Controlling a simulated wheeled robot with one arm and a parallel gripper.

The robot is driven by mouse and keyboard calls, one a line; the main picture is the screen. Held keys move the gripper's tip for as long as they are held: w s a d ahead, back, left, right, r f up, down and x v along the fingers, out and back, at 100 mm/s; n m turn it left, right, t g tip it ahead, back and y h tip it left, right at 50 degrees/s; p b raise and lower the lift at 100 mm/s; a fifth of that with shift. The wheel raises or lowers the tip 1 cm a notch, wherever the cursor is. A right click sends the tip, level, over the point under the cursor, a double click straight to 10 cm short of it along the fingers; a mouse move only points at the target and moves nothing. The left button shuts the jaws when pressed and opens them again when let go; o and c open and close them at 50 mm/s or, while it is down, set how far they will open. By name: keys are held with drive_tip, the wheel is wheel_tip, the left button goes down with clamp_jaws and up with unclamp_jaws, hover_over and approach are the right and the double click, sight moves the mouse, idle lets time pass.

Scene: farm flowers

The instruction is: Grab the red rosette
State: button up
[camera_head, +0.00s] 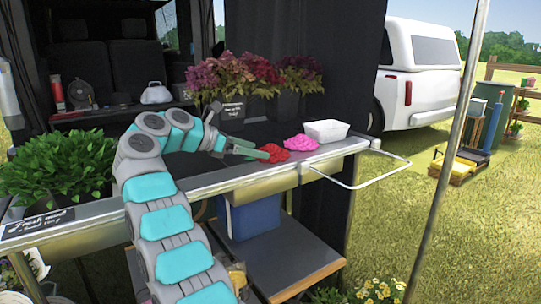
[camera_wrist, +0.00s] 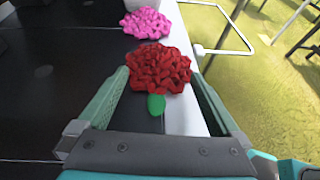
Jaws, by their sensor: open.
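The red rosette (camera_head: 274,153) lies on the counter (camera_head: 200,172) near its front edge. In the wrist view the red rosette (camera_wrist: 159,68) is a ruffled red bloom with a small green tab below it. My gripper (camera_head: 262,153) is open, and in the wrist view its two green fingers (camera_wrist: 161,80) stand on either side of the rosette. The left finger is close to the rosette's edge; I cannot tell whether it touches.
A pink rosette (camera_head: 301,143) lies just beyond the red one, with a white container (camera_head: 326,131) past it. Potted flowers (camera_head: 233,76) stand behind on the counter, and a leafy green plant (camera_head: 62,165) is at left. A metal rail (camera_head: 372,180) juts from the counter's right end.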

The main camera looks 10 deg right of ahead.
sight(266, 151)
drive_tip(key=shift+r+x, duration=0.2)
drive_tip(key=shift+x, duration=2)
drive_tip(key=shift+w, duration=0.15)
drive_tip(key=shift+c, duration=0.2)
clamp_jaws()
